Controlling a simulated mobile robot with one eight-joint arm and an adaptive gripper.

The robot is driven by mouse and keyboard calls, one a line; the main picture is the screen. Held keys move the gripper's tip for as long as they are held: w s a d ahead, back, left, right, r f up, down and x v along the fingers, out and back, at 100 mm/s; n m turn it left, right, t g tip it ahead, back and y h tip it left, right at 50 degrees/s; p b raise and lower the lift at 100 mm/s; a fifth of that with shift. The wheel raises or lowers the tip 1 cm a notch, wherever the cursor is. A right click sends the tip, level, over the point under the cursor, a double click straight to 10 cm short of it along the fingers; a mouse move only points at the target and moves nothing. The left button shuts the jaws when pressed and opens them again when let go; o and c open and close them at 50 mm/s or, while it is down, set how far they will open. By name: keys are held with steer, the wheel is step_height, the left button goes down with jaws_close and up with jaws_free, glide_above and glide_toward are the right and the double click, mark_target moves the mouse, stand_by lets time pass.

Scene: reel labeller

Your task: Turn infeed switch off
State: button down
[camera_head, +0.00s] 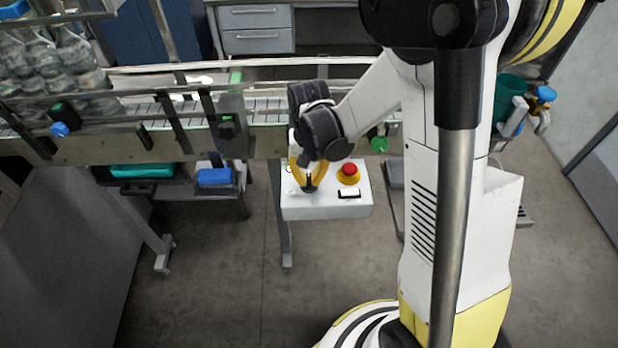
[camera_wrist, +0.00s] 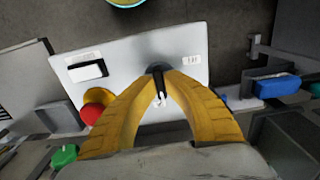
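A white control box (camera_head: 325,208) hangs at the front of the conveyor; its top panel (camera_wrist: 120,80) fills the middle of the wrist view. My gripper (camera_head: 310,184) is over the left part of the panel in the head view. Its yellow fingers come together at dark tips (camera_wrist: 160,72) close to the panel, beside a small printed label (camera_wrist: 191,60). I cannot tell whether a switch knob is between the tips or hidden behind them. A black-and-white rocker switch (camera_head: 349,193) also shows in the wrist view (camera_wrist: 88,72), apart from my gripper, with its own label.
A red emergency button (camera_head: 348,169) on a yellow base sits beside my gripper; it also shows in the wrist view (camera_wrist: 92,112). A green button (camera_head: 379,144) is on the conveyor (camera_head: 210,144) behind. Clear bottles (camera_head: 45,55) stand at the far left. The floor in front is free.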

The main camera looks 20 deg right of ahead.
stand_by(0.3)
steer(key=n+b, duration=0.2)
steer(key=n, duration=0.2)
steer(key=shift+f+n, duration=0.15)
steer(key=shift+n, duration=0.25)
steer(key=n+b, duration=0.1)
steer(key=n, duration=0.3)
steer(key=shift+n+b, duration=0.3)
steer(key=shift+b, duration=0.1)
steer(key=n+b, duration=0.1)
steer(key=n, duration=0.3)
steer(key=shift+n+b, duration=0.4)
steer(key=shift+n, duration=1.8)
steer(key=c, duration=1.5)
jaws_free()
